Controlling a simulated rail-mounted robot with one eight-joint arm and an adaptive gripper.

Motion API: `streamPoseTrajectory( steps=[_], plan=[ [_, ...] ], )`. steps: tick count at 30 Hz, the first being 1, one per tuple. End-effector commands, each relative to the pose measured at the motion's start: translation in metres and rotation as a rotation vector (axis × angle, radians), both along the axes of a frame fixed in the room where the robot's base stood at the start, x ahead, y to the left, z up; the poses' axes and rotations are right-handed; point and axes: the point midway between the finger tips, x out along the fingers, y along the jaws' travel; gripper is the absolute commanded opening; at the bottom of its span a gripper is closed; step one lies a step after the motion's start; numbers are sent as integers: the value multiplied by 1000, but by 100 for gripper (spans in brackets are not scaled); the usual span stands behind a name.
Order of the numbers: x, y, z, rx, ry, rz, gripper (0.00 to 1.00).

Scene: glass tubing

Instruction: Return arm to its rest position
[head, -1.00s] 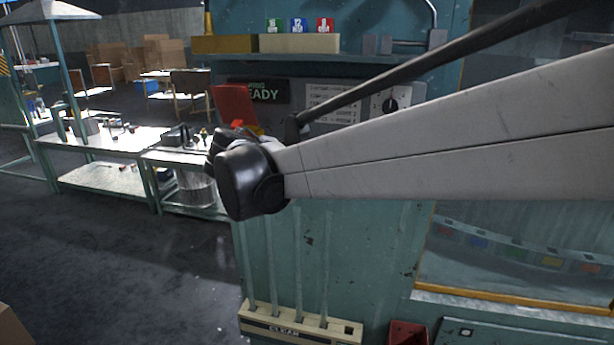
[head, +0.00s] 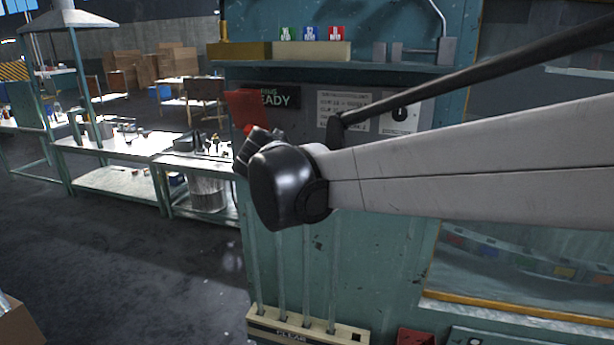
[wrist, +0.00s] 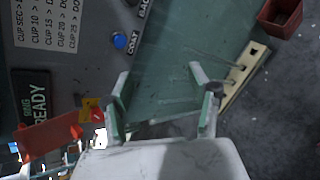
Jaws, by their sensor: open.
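My arm reaches in from the right across the head view, and its black wrist joint hangs in front of the teal machine panel (head: 400,260). My gripper (wrist: 165,100) shows in the wrist view with its two fingers spread apart and nothing between them. The fingers are clear of the panel's front as far as I can tell.
Glass tubes (head: 307,270) stand in a rack labelled CLEAR (head: 270,332). A red flap (head: 246,108) is close behind my wrist. A red bin (wrist: 280,14) sits near the rack. Worktables (head: 110,145) stand left, with open floor (head: 110,240) before them.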

Motion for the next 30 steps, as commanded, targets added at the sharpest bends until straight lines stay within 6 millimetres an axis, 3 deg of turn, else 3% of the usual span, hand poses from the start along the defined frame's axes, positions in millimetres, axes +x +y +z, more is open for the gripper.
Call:
streamPoseTrajectory(
  steps=[5, 9, 15, 21, 30],
  plan=[
    [-23, -33, -8, 130, 2, -82, 56],
    [-61, -74, -23, 333, -5, -215, 56],
    [-121, -120, -49, 637, -24, -429, 56],
    [-182, -149, -79, 937, -57, -659, 56],
    [-259, -167, -126, 1352, -123, -996, 56]
  ],
)
